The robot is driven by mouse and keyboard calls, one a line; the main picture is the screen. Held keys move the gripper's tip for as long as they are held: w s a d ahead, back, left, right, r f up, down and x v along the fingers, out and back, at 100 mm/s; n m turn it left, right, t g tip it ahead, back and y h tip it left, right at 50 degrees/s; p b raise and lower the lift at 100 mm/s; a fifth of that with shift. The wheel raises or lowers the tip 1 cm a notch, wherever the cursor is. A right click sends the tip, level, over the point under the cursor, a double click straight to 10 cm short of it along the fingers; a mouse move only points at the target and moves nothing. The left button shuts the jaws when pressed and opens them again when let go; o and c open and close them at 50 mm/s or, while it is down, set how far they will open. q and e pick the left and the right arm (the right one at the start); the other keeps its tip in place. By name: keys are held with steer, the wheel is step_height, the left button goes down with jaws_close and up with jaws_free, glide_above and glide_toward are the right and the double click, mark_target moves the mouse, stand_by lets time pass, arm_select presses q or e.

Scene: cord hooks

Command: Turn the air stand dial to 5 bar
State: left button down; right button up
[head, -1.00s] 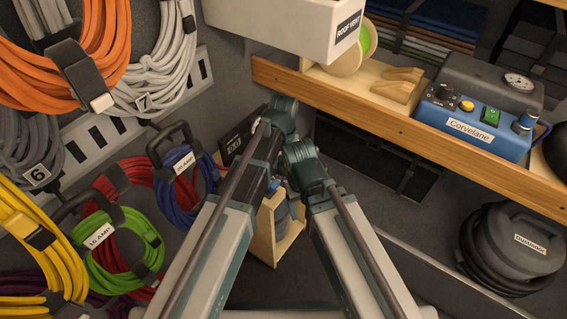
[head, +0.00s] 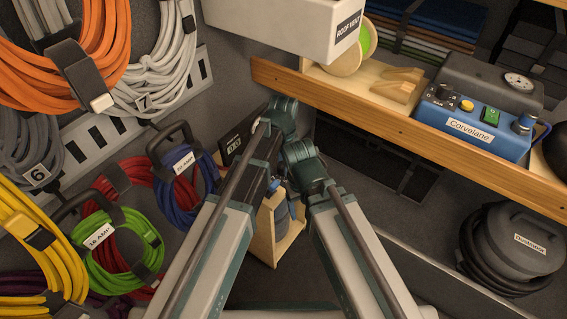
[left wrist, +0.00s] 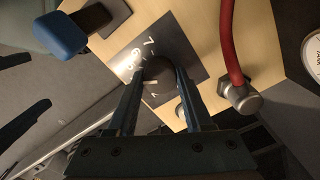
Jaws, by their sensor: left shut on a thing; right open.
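In the left wrist view, a dark round dial (left wrist: 158,74) sits on a dark plate (left wrist: 186,52) with pale numerals, on a light wooden panel (left wrist: 205,25). A 7 shows just above the dial; the other numerals are small or partly covered. My left gripper (left wrist: 160,82) is shut on the dial, a finger on each side. I cannot tell which number the dial points at. In the head view, the wooden air stand (head: 266,240) shows low in the middle, partly behind my arms. My grippers' fingertips are hidden in that view.
A red hose (left wrist: 229,40) with a metal fitting (left wrist: 241,97) is right of the dial. A blue-ended lever (left wrist: 60,34) is at upper left. Cord coils hang at left, including a green coil (head: 110,262). A wooden shelf edge (head: 400,130) crosses the right, with a blue unit (head: 455,128).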

arm_select(q)
steer(key=shift+m, duration=1.2)
steer(key=shift+c, duration=1.5)
jaws_free()
steer(key=shift+r, duration=0.1)
step_height(320, 180, up, 12)
steer(key=p, duration=1.2)
